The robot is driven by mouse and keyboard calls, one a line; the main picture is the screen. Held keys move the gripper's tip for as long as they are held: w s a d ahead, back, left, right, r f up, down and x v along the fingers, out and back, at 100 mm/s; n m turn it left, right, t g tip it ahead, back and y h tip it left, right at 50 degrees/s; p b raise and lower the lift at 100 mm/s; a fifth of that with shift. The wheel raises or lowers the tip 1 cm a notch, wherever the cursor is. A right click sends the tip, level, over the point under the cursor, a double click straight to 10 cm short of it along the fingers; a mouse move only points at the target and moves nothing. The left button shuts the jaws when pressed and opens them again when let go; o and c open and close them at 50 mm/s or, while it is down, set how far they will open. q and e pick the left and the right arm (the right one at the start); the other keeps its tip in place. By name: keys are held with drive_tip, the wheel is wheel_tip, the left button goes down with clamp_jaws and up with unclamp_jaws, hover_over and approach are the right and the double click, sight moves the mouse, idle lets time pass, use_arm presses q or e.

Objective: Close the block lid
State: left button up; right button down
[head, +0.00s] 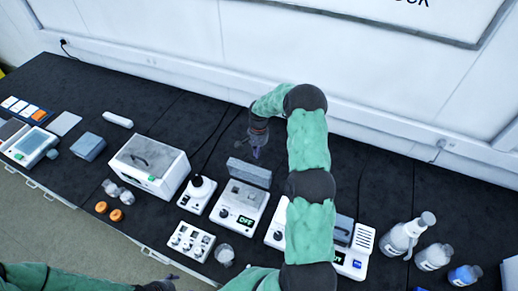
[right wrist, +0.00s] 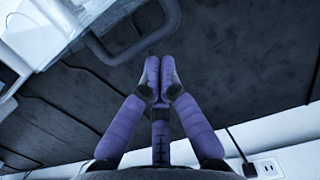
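The block heater (head: 238,206) is a white unit with a green-lit display, near the middle of the bench in the head view. Its grey lid (head: 249,172) stands raised at the back, so the block is open. My right gripper (head: 256,152) is just behind the raised lid, pointing down. In the right wrist view, its purple fingers (right wrist: 160,66) meet at the tips with nothing seen between them. A dark looped handle (right wrist: 128,52) lies just beyond the fingertips; I cannot tell whether they touch. My left gripper (head: 168,283) shows partly at the bottom edge; its fingers are unclear.
A white lidded box (head: 150,168) and a small dark-topped device (head: 198,193) stand left of the heater. A knobbed panel (head: 190,241) and a small jar (head: 224,254) are in front. My right arm covers part of the units at right. Bottles (head: 433,257) stand further right.

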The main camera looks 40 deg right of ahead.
drive_tip(key=shift+s+a+r, duration=0.1)
drive_tip(key=shift+s+a, duration=0.05)
drive_tip(key=shift+a, duration=0.05)
idle(0.5)
drive_tip(key=shift+s+a+r+h+b, duration=0.1)
drive_tip(key=shift+a+r+h+b, duration=0.05)
drive_tip(key=shift+h+b, duration=0.15)
drive_tip(key=shift+a, duration=0.1)
